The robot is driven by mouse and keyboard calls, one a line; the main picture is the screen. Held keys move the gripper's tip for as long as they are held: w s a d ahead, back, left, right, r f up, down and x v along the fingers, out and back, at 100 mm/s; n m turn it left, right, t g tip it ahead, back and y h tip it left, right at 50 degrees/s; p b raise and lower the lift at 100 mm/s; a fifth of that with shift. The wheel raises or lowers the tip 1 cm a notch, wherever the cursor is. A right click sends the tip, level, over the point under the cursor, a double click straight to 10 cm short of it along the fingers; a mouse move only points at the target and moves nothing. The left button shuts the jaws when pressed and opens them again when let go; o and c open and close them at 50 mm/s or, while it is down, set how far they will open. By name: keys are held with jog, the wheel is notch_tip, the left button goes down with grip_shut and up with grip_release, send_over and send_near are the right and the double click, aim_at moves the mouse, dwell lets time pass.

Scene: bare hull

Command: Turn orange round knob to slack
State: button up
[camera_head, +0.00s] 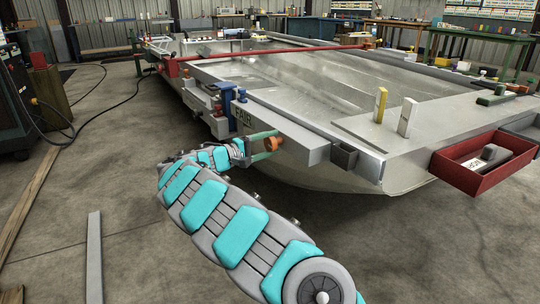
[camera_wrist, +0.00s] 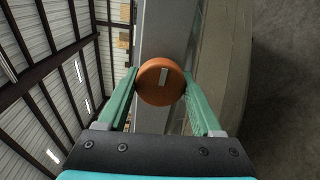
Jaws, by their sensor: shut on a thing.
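The orange round knob (camera_head: 272,144) is on the near side of the hull's grey rail, at the end of my arm. In the wrist view the knob (camera_wrist: 161,82) faces the camera, with a pale mark upright on its face, a little right of centre. My gripper (camera_head: 266,145) has green fingers, one on each side of the knob. In the wrist view my gripper (camera_wrist: 160,90) is shut on the knob, with the fingertips at its left and right edges. The knob's mounting behind it is hidden.
The bare metal hull (camera_head: 290,75) fills the middle. Blue and grey clamp fittings (camera_head: 228,98) stand left of the knob. A red tray (camera_head: 485,163) hangs at the hull's right corner. A loose grey bar (camera_head: 94,255) lies on the floor at left. The floor around my arm is mostly clear.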

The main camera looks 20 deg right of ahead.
jog(key=shift+m+b, duration=0.5)
jog(key=o, duration=1.3)
jog(key=shift+o, duration=0.2)
jog(key=s+a, duration=0.1)
jog(key=a, duration=0.6)
jog(key=shift+a+p, duration=0.35)
